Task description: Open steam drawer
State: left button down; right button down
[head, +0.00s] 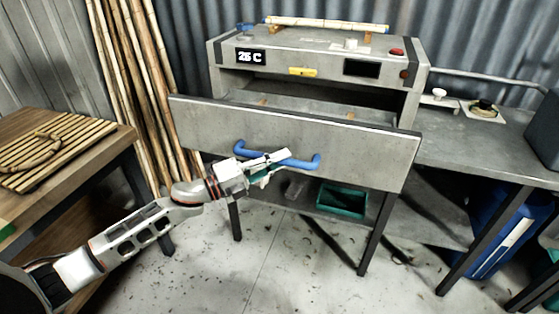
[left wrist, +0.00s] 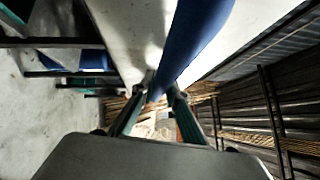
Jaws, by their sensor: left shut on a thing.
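The steam drawer has a wide grey front panel (head: 365,150) with a blue bar handle (head: 313,163). The panel stands forward of the steam box (head: 320,72), and part of the drawer's inside shows behind its top edge. My left gripper (head: 268,161) is shut on the handle near its middle. In the left wrist view, the blue handle (left wrist: 200,35) runs down between the fingers of the left gripper (left wrist: 160,92). My right gripper is not in view.
A wooden table (head: 98,160) with a slatted board (head: 50,150) stands at the left. Bamboo poles (head: 145,90) lean behind it. A green bin (head: 342,201) sits on the shelf below the drawer. A grey bench (head: 470,145) extends right. Floor in front is mostly clear.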

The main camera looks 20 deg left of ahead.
pick_arm(q)
jog(key=c, duration=2)
grip_release()
jog(key=shift+o, duration=0.2)
jog(key=shift+a, duration=0.1)
jog(key=v, duration=1.2)
jog(key=s+d+f+n+g+y, duration=0.1)
jog(key=s+d+f+n+y, duration=0.1)
jog(key=s+f+n+y, duration=0.2)
jog(key=s+d+f+n+y, duration=0.2)
jog(key=s+f+n+y, duration=0.2)
jog(key=s+f+n, duration=0.6)
jog(key=s+d+f+n+g+y, duration=0.1)
jog(key=s+f+n+y, duration=0.3)
jog(key=f, duration=1.2)
jog(key=s+d+n, duration=0.1)
jog(key=s+n, duration=0.2)
jog(key=n, duration=0.3)
jog(key=shift+s+d+n+g, duration=0.3)
jog(key=shift+s+d+n, duration=0.05)
jog(key=shift+n, duration=0.05)
